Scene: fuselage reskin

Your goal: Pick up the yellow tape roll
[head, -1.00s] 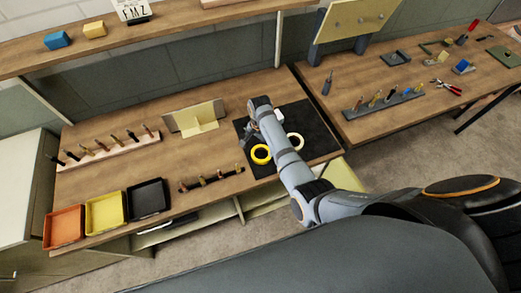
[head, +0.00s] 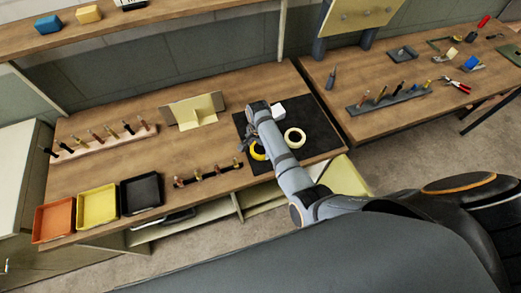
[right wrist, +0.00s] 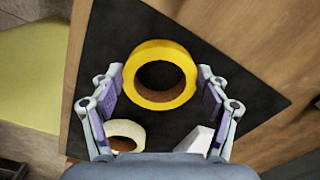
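The yellow tape roll (head: 258,151) lies flat on the black mat (head: 320,135), partly hidden by my right arm in the head view. In the right wrist view the yellow tape roll (right wrist: 160,51) lies ahead, between the lines of my fingers. My right gripper (right wrist: 160,84) is open, with one finger to each side of the roll. I cannot tell whether the fingers touch it. In the head view my right gripper (head: 247,142) is small and partly hidden beside the roll. My left gripper is not in view.
A white tape roll (head: 295,138) and a white block (head: 278,111) lie on the mat near my right arm. Left of the mat are a rack of small tools (head: 208,175), a cream angled stand (head: 197,115) and a black tray (head: 141,194). Bare wood surrounds them.

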